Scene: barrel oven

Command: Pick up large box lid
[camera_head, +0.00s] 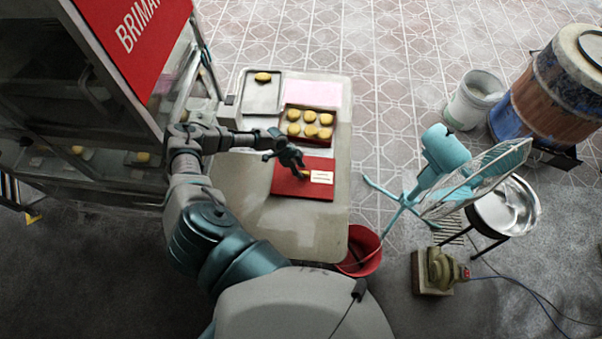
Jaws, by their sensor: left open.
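A red lid (310,188) with a white label lies flat on the table (290,240). My left gripper (302,172) is over the lid's upper middle, beside the label. It is open; whether its fingers touch the lid is hard to tell at this size. A small yellowish bit shows by the fingertips. Behind the lid is an open red box (309,142) with several yellow pastries in it. A pink flat piece (313,93) adjoins the box's far side and looks like part of it. My right gripper is not in view.
A grey tray (262,99) with one pastry lies at the table's far left. A glass cabinet with a red sign (135,35) stands left. A teal fan (445,160), red bucket (361,250), white bucket (474,100) and barrel (548,88) stand right. The near tabletop is clear.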

